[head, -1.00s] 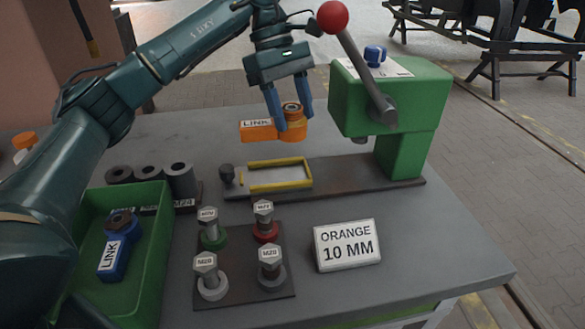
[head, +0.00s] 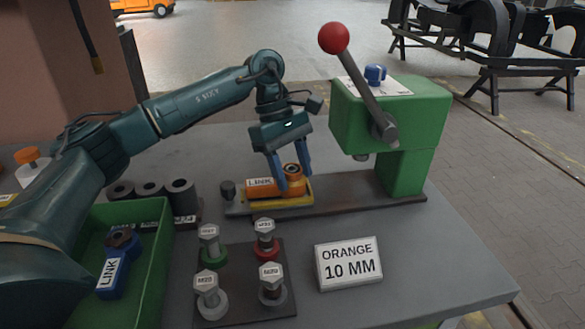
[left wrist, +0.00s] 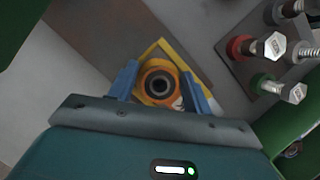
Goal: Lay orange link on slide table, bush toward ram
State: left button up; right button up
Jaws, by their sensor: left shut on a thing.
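The orange link (head: 262,187) lies at the yellow-framed slide table (head: 262,204), its bush (head: 293,172) at the right end, on the side of the green press with the ram (head: 361,157). My left gripper (head: 292,182) is shut on the link near its bush end. In the left wrist view the bush (left wrist: 159,84) sits between the blue fingers, with the yellow frame (left wrist: 177,51) around it. Whether the link rests fully on the table is hard to tell. My right gripper is not in view.
A green bin (head: 150,275) holds a blue link (head: 112,270). A dark plate (head: 244,307) with several bolts stands in front of the slide table. A sign (head: 348,262) reads ORANGE 10 MM. The red-knobbed lever (head: 334,38) rises above the press. Grey cylinders (head: 182,197) stand at left.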

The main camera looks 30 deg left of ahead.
pick_arm(q)
jog(key=o, duration=0.9)
jog(key=shift+f, duration=0.15)
jog(key=o, duration=0.5)
jog(key=v, duration=1.2)
jog(key=shift+d+r, duration=0.1)
jog(key=shift+r, duration=0.15)
